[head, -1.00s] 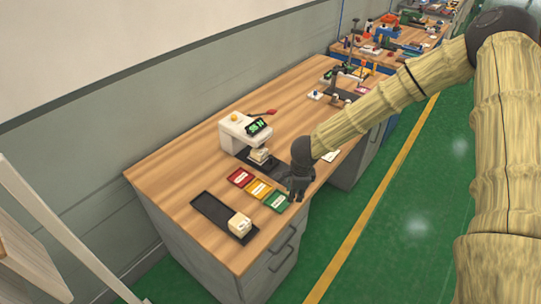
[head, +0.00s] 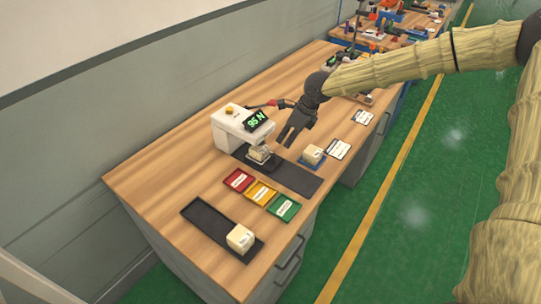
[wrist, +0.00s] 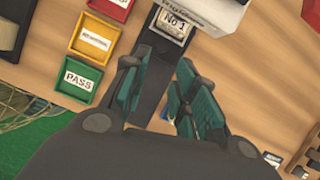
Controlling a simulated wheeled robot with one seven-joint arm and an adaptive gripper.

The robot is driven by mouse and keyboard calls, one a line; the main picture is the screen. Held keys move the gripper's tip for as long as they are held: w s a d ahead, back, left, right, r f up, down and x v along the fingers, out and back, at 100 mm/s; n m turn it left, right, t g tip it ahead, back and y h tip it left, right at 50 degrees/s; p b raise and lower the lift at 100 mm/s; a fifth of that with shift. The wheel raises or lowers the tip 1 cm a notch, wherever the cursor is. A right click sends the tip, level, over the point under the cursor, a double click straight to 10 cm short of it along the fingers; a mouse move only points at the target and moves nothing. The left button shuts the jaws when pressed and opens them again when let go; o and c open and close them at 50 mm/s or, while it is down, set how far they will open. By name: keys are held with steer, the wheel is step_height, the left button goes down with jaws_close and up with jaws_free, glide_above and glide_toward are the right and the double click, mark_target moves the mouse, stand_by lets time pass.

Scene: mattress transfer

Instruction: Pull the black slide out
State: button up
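The black slide (head: 295,178) is a flat dark strip on the bench. It runs from under the white press (head: 228,128) toward the front edge. A small pale block (head: 259,154), marked No 1 in the wrist view (wrist: 171,22), sits on it under the press head. My gripper (head: 286,142) points down above the slide, just right of the press. In the wrist view my gripper (wrist: 158,70) is open, with the bare slide (wrist: 152,75) showing between its fingers. I cannot tell its height above the slide. The slide's near end is partly hidden by my gripper in that view.
Red (head: 238,180), yellow (head: 261,192) and green (head: 284,208) trays lie left of the slide. A dark tray (head: 205,216) with a pale block (head: 240,238) lies further left. Another pale block (head: 312,154) on a blue pad stands close right of the slide.

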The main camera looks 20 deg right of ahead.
mark_target(274, 155)
steer(key=x, duration=0.4)
steer(key=p+x, duration=0.1)
steer(key=x, duration=0.3)
steer(key=p+x, duration=0.1)
steer(key=x, duration=0.3)
steer(key=shift+w+r, duration=0.1)
steer(key=shift+w, duration=0.25)
steer(key=shift+c, duration=0.2)
steer(key=shift+d, duration=0.1)
jaws_close()
